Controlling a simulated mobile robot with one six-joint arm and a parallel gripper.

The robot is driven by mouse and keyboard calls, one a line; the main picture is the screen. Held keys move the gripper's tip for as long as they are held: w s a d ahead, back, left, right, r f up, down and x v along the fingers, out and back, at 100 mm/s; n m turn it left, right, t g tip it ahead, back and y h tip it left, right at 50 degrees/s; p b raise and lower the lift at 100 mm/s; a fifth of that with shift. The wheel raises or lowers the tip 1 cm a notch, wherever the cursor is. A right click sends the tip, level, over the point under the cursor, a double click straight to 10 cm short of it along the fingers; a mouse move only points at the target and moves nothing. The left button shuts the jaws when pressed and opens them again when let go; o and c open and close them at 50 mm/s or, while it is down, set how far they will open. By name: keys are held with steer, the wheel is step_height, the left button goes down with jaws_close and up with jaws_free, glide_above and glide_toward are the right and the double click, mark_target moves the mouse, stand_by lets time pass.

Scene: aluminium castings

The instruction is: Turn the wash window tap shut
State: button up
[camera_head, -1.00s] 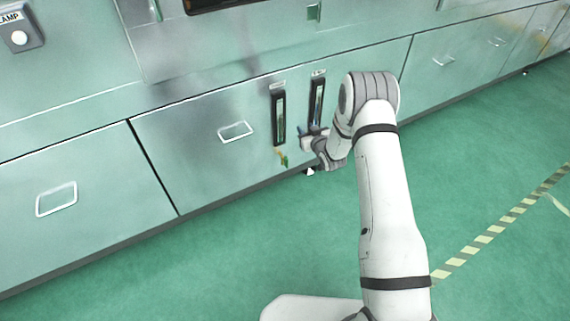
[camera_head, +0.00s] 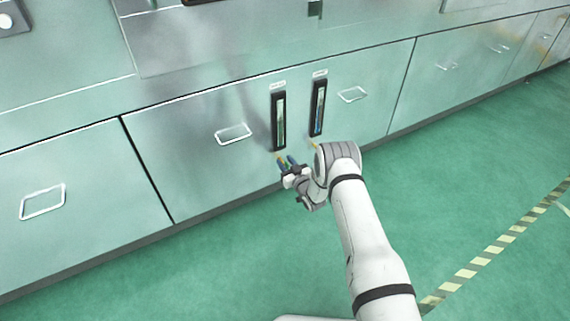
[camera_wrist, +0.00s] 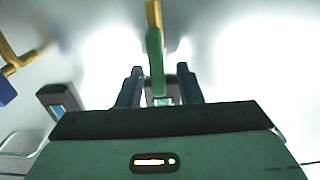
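A tap with a yellow body and a green handle (camera_wrist: 155,60) is in the wrist view, below the left gauge in the head view (camera_head: 281,162). My gripper (camera_wrist: 159,85) is open, with its two dark fingers on either side of the green handle. Gaps show between handle and fingers, so they do not look closed on it. In the head view my gripper (camera_head: 286,164) is low at the cabinet front and partly covers this tap. A second tap has a yellow body (camera_wrist: 20,58) and a blue handle (camera_wrist: 6,89). I cannot read which is the wash window tap.
Two upright gauges, a green left one (camera_head: 279,121) and a blue right one (camera_head: 318,106), are on the cabinet front, under small unreadable labels. Drawer handles (camera_head: 233,133) (camera_head: 353,95) stick out on both sides. The green floor (camera_head: 230,260) is clear in front.

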steer(key=shift+w+a, duration=0.3)
steer(key=shift+w, duration=0.2)
steer(key=shift+c, duration=0.2)
jaws_close()
